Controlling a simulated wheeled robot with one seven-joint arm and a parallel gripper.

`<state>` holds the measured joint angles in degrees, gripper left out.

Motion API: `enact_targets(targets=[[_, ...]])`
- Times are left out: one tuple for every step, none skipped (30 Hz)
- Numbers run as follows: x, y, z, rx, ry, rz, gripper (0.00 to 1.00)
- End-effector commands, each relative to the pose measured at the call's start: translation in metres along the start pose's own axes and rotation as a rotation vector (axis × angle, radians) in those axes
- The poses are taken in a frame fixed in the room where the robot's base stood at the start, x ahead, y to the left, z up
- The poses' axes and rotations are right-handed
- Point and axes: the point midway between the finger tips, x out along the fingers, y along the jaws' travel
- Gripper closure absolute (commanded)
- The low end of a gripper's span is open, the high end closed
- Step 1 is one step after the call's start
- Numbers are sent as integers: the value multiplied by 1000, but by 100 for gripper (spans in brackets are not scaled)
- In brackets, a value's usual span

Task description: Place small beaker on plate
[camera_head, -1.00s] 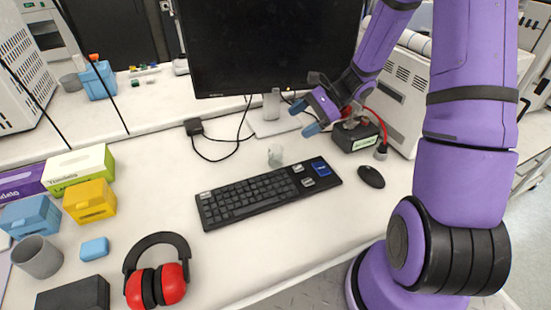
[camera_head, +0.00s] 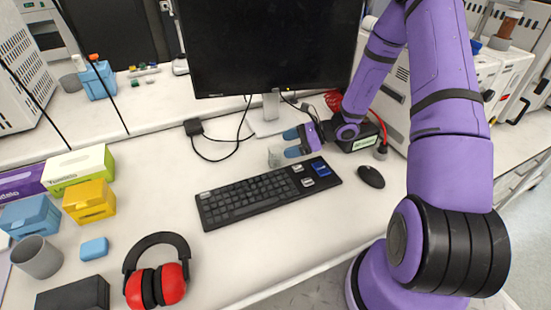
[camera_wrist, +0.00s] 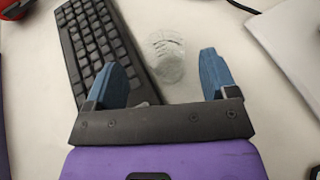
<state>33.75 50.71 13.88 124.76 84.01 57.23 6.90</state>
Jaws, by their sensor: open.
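The small beaker (camera_head: 274,157) is clear glass and stands on the white bench just behind the keyboard, in front of the monitor's foot. In the wrist view the beaker (camera_wrist: 166,57) lies ahead of my fingertips, roughly between their lines. My gripper (camera_head: 291,143) has blue fingers and is low over the bench, just right of the beaker. It is open and empty; its spread fingers also show in the wrist view (camera_wrist: 163,72). I cannot tell whether a finger touches the glass. I cannot make out a plate for certain.
The black keyboard (camera_head: 265,192) lies close in front of the beaker, with a mouse (camera_head: 371,176) to its right. The monitor (camera_head: 270,45) stands behind. A black box (camera_head: 362,138) is right of my gripper. Red earmuffs (camera_head: 157,285) and a grey cup (camera_head: 37,257) are at front left.

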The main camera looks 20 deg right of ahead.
Motion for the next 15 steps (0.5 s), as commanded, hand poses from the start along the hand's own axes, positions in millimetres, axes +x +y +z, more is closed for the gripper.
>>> enact_targets(targets=[[2,0,0,-1,0,1,21],[3,0,0,-1,0,1,21],[4,0,0,-1,0,1,21],[6,0,-1,-1,0,1,21],[8,0,-1,-1,0,2,21],[12,-1,-2,0,-1,2,21],[15,-1,-3,1,-1,2,21],[18,-1,-4,2,-1,2,21],[24,-2,-6,2,-1,3,21],[28,-2,-7,1,0,3,21],[33,-2,-8,1,0,3,21],[39,-3,-8,0,0,3,21],[43,-3,-8,0,-1,3,21],[46,-3,-8,-1,-1,3,21],[50,-3,-8,0,-1,2,21]])
